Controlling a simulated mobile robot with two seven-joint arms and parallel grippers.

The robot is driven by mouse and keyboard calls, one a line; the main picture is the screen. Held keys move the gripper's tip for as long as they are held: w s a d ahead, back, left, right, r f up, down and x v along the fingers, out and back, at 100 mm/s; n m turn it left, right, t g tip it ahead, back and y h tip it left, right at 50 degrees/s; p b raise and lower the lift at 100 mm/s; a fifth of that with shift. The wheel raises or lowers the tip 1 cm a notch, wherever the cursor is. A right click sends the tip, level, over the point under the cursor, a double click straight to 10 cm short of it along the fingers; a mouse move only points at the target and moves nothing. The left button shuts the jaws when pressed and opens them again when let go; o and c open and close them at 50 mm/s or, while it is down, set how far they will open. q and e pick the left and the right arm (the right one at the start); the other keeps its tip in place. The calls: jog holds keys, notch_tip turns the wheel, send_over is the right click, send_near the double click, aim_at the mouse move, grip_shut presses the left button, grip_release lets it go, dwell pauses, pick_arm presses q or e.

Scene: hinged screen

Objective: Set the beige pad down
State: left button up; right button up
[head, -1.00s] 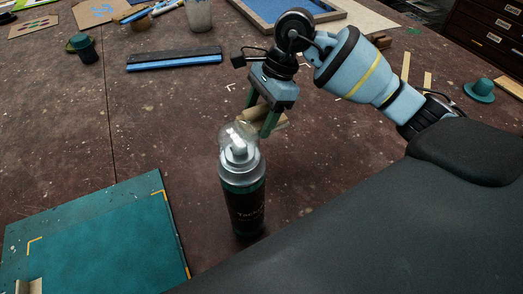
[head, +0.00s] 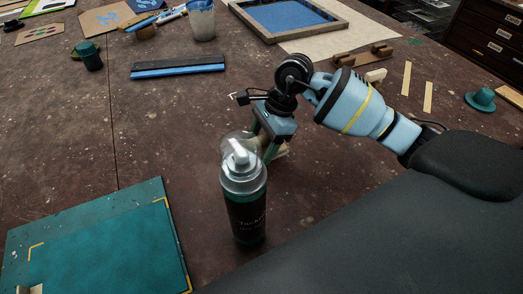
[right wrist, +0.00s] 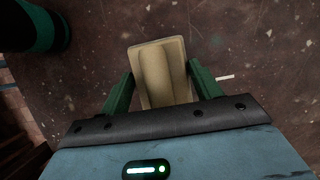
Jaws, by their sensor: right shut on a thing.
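The beige pad (right wrist: 158,72) lies between the two green fingers of my right gripper (right wrist: 160,88) in the right wrist view, with a raised ridge along its middle. My right gripper is shut on that ridge. In the head view, my right gripper (head: 267,143) is just behind the spray can (head: 243,195), which hides part of the pad (head: 281,151). The pad is close to the brown table; I cannot tell whether it touches it. My left gripper is not in view.
The spray can stands upright close in front of my right gripper. A teal board (head: 100,240) with yellow corner marks lies at the front left. A black and blue squeegee (head: 178,67) lies further back. The table between them is clear.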

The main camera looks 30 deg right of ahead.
jog(key=shift+f, duration=1.55)
jog(key=shift+f, duration=0.15)
jog(key=o, duration=1)
jog(key=shift+c, duration=0.2)
jog(key=shift+r, duration=0.3)
jog(key=v, duration=1.1)
jog(key=shift+d+r, duration=0.25)
jog(key=shift+r, duration=0.05)
